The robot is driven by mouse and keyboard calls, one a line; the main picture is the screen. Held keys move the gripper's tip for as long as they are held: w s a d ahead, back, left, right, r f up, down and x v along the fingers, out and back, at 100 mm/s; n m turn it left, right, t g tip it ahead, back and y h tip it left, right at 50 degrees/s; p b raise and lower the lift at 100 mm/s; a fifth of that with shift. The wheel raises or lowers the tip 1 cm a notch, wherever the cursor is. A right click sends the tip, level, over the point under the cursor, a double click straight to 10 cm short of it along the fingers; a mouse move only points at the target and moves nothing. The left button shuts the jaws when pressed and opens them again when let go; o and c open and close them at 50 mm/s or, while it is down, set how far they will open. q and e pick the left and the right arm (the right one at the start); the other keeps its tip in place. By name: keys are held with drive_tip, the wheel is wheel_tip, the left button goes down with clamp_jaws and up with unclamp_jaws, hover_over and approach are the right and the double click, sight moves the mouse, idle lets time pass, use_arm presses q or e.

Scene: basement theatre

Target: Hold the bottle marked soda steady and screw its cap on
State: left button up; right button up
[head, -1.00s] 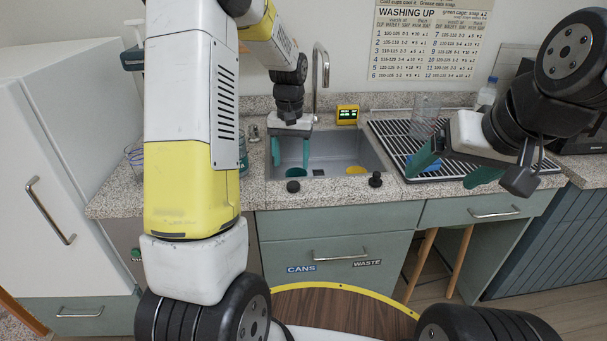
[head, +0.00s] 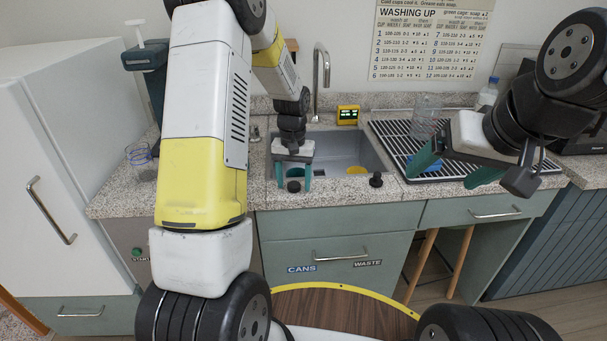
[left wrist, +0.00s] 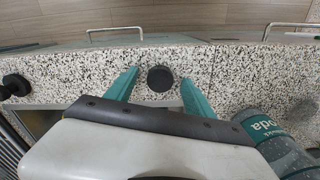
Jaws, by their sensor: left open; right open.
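The soda bottle (left wrist: 268,135) shows at the lower right of the left wrist view, with a teal label ending in "oda"; its top is out of frame. In the head view my left arm hides it. A round black cap-like disc (left wrist: 160,78) lies on the speckled counter; it also shows in the head view (head: 293,186). My left gripper (head: 293,183) is open, pointing down at the counter's front edge, with its teal fingers on either side of the disc, not closed on it. My right gripper (head: 455,170) is open and empty above the drying rack.
The sink (head: 335,160) is just behind my left gripper, with a yellow thing (head: 357,170) in it. A second black knob-like piece (head: 375,180) stands to the right. The drying rack (head: 385,130) holds a clear glass (head: 425,112). A striped glass (head: 140,158) stands at left.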

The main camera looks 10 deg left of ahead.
sight(294, 185)
use_arm(q)
clamp_jaws()
idle(0.3)
drive_tip(key=shift+r, duration=0.15)
drive_tip(key=shift+r, duration=0.3)
wheel_tip(294, 185, up, 3)
drive_tip(key=shift+r, duration=0.1)
drive_tip(key=s+d, duration=0.2)
drive_tip(key=s, duration=0.5)
drive_tip(key=s+d+r, duration=0.1)
drive_tip(key=s+d, duration=0.2)
drive_tip(key=s, duration=0.5)
drive_tip(key=shift+d, duration=0.3)
drive_tip(key=shift+w, duration=0.1)
